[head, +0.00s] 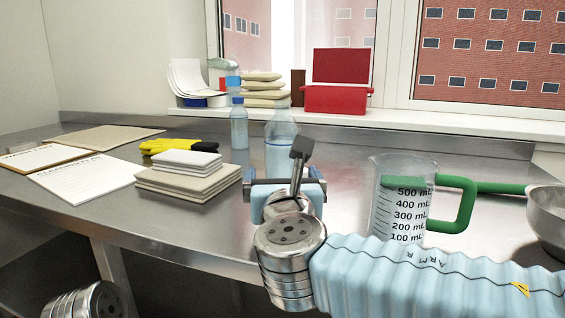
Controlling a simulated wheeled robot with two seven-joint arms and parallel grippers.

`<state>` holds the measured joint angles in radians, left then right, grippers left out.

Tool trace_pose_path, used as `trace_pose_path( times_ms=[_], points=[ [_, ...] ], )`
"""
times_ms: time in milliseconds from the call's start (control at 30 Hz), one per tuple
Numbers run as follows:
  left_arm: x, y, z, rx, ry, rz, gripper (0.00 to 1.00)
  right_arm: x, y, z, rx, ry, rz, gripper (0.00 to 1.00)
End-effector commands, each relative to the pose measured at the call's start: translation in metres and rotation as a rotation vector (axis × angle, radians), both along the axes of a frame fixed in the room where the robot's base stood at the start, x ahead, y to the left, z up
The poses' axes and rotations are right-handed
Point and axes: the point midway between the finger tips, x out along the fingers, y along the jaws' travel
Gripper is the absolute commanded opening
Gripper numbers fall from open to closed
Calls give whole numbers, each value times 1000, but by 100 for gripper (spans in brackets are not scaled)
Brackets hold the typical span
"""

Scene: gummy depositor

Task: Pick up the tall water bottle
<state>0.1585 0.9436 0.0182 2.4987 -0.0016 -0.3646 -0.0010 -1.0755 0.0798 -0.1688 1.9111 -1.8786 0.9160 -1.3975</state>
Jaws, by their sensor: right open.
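A large clear water bottle (280,137) stands upright on the steel counter, beyond my right gripper. Its lower part is partly hidden by the gripper. A smaller clear bottle (239,128) with a blue cap stands to its left, farther back. My right gripper (284,180) is open and empty, on the near side of the large bottle. I cannot tell whether its fingers touch the bottle. My left gripper is out of view; only a metal joint of my left arm shows at the bottom left.
A measuring jug (402,205) with a green handle and a metal bowl (549,218) stand to the right. A red box (336,100) is on the windowsill. Papers (88,182) lie far left.

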Motion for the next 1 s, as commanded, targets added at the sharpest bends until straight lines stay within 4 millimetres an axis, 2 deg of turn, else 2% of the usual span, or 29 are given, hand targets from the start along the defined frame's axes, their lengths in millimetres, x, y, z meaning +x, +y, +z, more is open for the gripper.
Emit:
trace_pose_path(
  times_ms=[167,467,733,767,1000],
  points=[
    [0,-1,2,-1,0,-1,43,15,0,0,-1,0,-1,97],
    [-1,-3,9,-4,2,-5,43,59,2,1,-2,1,0,97],
    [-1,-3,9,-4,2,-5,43,64,1,0,-1,0,0,97],
    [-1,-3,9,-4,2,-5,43,64,1,0,-1,0,0,96],
    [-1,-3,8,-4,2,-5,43,64,1,0,0,0,0,59]
  ],
)
